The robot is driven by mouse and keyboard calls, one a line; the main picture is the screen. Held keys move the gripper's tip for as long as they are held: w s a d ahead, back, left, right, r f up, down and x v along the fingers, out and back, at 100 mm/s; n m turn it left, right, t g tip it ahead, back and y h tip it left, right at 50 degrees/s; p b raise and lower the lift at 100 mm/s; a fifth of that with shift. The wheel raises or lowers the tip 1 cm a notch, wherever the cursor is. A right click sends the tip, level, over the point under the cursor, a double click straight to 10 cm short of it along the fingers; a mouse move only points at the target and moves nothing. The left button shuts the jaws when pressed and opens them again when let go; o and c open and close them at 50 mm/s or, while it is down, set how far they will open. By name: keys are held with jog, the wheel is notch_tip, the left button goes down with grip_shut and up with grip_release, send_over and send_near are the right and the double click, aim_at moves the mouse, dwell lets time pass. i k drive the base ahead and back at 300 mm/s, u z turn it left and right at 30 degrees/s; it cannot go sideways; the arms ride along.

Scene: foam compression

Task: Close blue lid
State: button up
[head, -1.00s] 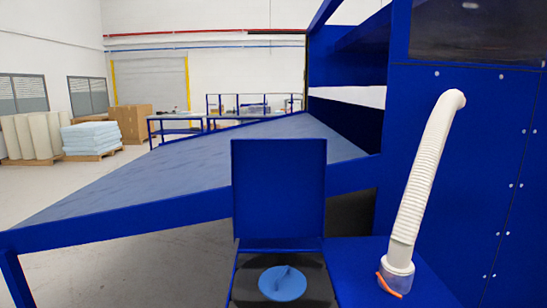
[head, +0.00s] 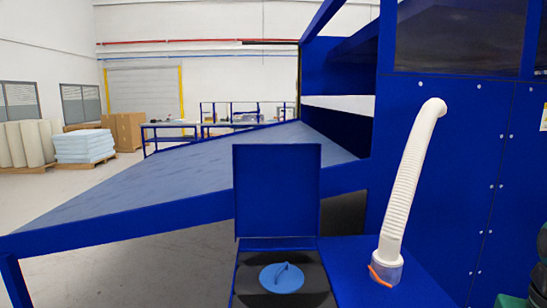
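A square blue lid (head: 277,192) stands upright, open, at the back edge of a low blue box in the lower middle of the head view. Below it is the box's dark opening (head: 245,283). A round light-blue disc with a raised handle (head: 282,278) sits in that opening. The box's front is cut off by the bottom of the picture. My gripper is not in view.
A white ribbed hose (head: 407,190) rises from a clear collar with an orange clamp, right of the lid, beside a tall blue cabinet (head: 455,160). A long sloping blue-framed table (head: 190,185) lies behind. Dark green and black parts show at the lower right edge.

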aim_at(277, 186)
jog(key=i, duration=1)
